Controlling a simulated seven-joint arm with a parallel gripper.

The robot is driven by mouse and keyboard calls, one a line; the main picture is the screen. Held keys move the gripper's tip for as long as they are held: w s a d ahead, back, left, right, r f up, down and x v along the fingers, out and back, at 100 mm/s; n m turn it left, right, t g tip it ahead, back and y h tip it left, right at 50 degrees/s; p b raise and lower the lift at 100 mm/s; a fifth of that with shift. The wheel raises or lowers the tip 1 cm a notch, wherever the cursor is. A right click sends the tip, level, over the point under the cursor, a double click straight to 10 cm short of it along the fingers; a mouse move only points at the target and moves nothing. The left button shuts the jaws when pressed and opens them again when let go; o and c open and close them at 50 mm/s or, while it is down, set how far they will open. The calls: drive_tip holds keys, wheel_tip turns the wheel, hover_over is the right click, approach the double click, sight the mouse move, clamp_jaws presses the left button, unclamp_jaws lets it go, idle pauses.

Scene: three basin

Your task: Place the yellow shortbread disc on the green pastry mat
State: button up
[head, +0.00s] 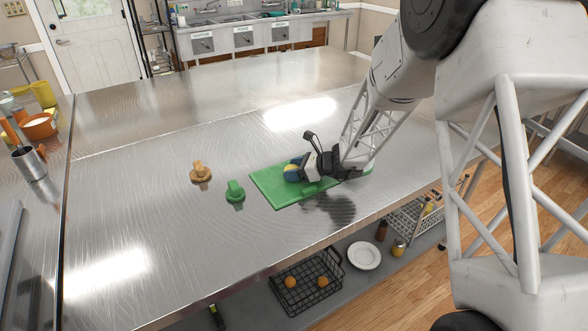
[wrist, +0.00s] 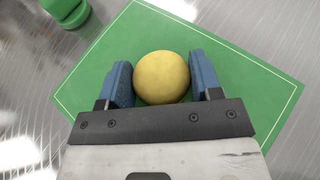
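The yellow shortbread disc (wrist: 162,77) is round and pale yellow. It sits between the two blue fingers of my gripper (wrist: 161,80) in the wrist view, with a finger against each side. In the head view my gripper (head: 294,171) is over the green pastry mat (head: 276,195), and only a small bit of yellow shows at the fingertips. The mat is a flat green rectangle with a thin light border, and it fills much of the wrist view (wrist: 100,95) behind the disc. I cannot tell whether the disc touches the mat.
A green knobbed piece (head: 235,191) stands just left of the mat, with a tan one (head: 200,173) farther left. The steel worktop (head: 140,215) is otherwise clear. An orange bowl (head: 38,126) and a metal cup (head: 30,162) stand at the far left.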

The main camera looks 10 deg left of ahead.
drive_tip(key=o, duration=0.4)
drive_tip(key=shift+r, duration=0.1)
drive_tip(key=shift+r, duration=0.15)
drive_tip(key=v, duration=1.2)
idle(0.7)
